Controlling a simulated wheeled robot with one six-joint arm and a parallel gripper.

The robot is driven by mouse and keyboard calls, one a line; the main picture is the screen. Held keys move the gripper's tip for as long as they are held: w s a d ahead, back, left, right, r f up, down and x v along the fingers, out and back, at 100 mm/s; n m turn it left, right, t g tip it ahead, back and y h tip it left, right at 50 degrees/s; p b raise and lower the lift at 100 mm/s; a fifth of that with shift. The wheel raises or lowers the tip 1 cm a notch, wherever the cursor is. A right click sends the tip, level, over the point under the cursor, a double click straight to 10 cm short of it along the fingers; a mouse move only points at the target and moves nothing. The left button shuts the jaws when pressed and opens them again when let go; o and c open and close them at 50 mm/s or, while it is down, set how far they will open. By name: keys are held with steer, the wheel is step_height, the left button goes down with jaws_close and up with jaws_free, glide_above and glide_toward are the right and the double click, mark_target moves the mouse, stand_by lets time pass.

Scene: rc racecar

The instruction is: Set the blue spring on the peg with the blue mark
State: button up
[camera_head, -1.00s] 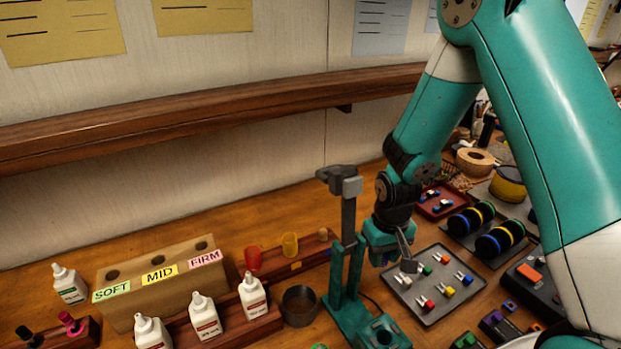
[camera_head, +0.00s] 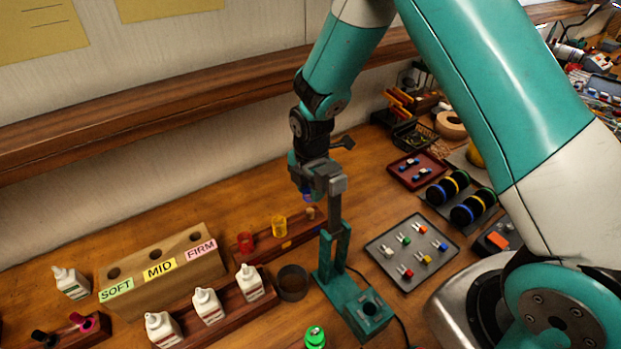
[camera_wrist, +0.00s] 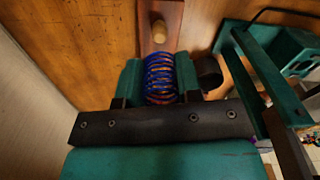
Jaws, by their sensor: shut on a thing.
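The blue spring (camera_wrist: 160,72) is between the two teal fingers of my gripper (camera_wrist: 160,85) in the wrist view; reddish-orange shows among its lower coils. My gripper (camera_head: 308,190) is shut on it, and a bit of blue (camera_head: 308,197) shows below the fingers in the head view. The spring is above the right end of the wooden peg rack (camera_head: 262,247). A bare wooden peg (camera_head: 311,213) stands there, just below the spring in the head view. A bare peg (camera_wrist: 159,32) also shows ahead of the spring in the wrist view. I cannot make out a blue mark.
A dark round cup (camera_head: 292,283) and white bottles (camera_head: 207,306) stand in front.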

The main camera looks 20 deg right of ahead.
mark_target(311, 208)
steer(key=shift+a+n, duration=0.1)
steer(key=shift+n, duration=0.2)
steer(key=shift+w, duration=0.1)
steer(key=shift+f+b, duration=1.25)
steer(key=shift+f, duration=0.3)
steer(key=shift+f, duration=0.2)
steer(key=shift+f+b, duration=1.5)
steer(key=shift+f, duration=0.4)
